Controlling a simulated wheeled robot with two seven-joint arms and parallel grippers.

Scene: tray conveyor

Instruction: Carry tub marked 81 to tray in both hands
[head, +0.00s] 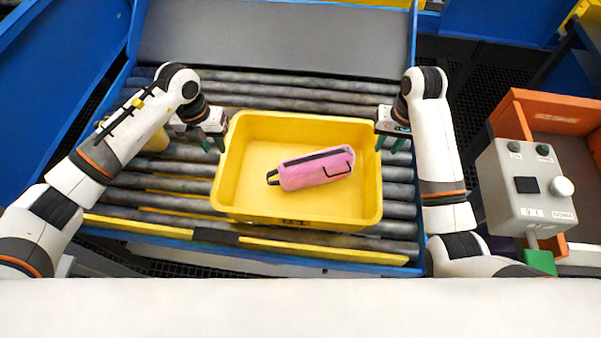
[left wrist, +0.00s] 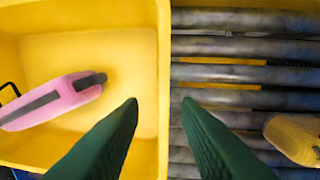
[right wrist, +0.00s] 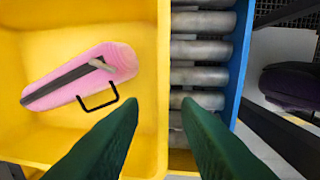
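The yellow tub (head: 300,213) stands upright on the conveyor rollers with a pink pouch (head: 318,170) lying inside. I cannot read a number 81 on it. My left gripper (head: 213,143) is open at the tub's left wall; in the left wrist view its two green fingers (left wrist: 160,101) are apart, one either side of the wall's rim (left wrist: 163,60). My right gripper (head: 391,144) is open at the right wall; in the right wrist view its fingers (right wrist: 160,101) likewise straddle the rim (right wrist: 163,50). Gaps show between fingers and wall. No separate tray is clearly seen.
The roller conveyor (head: 290,92) has blue side rails and a yellow-edged front. A yellowish rounded object (left wrist: 295,138) lies left of the tub, partly behind my left arm. A grey control box (head: 528,190) and an orange crate (head: 512,112) stand at the right.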

